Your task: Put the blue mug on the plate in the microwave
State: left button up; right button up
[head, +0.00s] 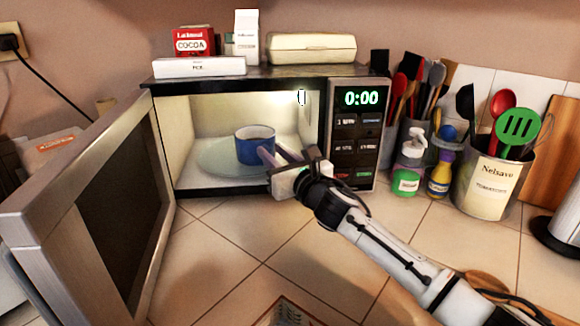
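The blue mug (254,146) is inside the lit microwave (230,82), upright over the pale round plate (212,158). The microwave door (120,200) stands wide open to the left. My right gripper (268,153) reaches in through the opening from the right, with its fingers at the mug's lower right side. The fingers and mug overlap in the picture, so I cannot tell whether they grip it, nor whether the mug's base touches the plate. My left gripper is not in view.
A cocoa box (192,42), a white carton (246,35) and a cream case (311,48) sit on top of the microwave. Soap bottles (409,165) and a utensil crock (487,185) stand to the right. The tiled counter in front is mostly clear.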

jog(key=p+v, duration=0.1)
jog(key=v, duration=0.9)
jog(key=shift+s+d, duration=0.1)
jog(key=shift+s, duration=0.05)
